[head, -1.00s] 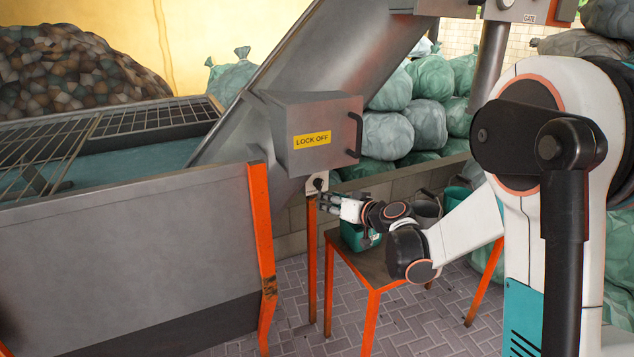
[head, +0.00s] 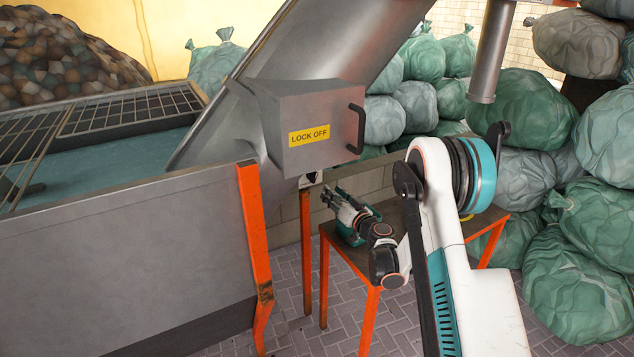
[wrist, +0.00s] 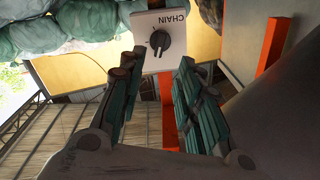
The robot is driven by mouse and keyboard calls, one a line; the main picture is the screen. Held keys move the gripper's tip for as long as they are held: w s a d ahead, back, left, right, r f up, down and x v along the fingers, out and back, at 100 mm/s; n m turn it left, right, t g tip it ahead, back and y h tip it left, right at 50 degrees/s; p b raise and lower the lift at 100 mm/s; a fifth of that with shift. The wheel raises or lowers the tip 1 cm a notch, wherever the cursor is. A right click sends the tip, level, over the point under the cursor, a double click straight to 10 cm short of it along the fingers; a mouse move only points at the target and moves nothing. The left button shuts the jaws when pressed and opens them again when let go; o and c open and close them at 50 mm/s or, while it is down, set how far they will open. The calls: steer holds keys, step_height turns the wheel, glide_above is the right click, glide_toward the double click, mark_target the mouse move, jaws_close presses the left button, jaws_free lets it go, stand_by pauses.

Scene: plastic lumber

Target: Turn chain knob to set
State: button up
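The chain knob (wrist: 160,40) is a black dial on a white plate marked CHAIN (wrist: 178,38), at the top middle of the wrist view. Its bar lies roughly up and down in that picture; I cannot read its setting marks. In the head view the small plate (head: 310,179) sits under the grey LOCK OFF box, and the knob is too small to make out clearly. My gripper (wrist: 156,72) is open and empty, its fingers apart, with the knob beyond the tips and not touched. In the head view my gripper (head: 327,197) is just below and right of the plate.
The grey LOCK OFF box (head: 320,152) with a black handle overhangs the plate. An orange post (head: 254,230) and the hopper wall (head: 130,255) stand to the left. An orange-legged table (head: 405,215) stands beneath my arm. Several green bags (head: 523,108) are piled at right.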

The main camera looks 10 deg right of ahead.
mark_target(315, 178)
steer(key=b+x, duration=0.2)
steer(key=x, duration=0.7)
steer(key=shift+w+f+b, duration=0.2)
steer(key=shift+b, duration=0.1)
steer(key=shift+x, duration=0.85)
steer(key=shift+r, duration=0.15)
jaws_close()
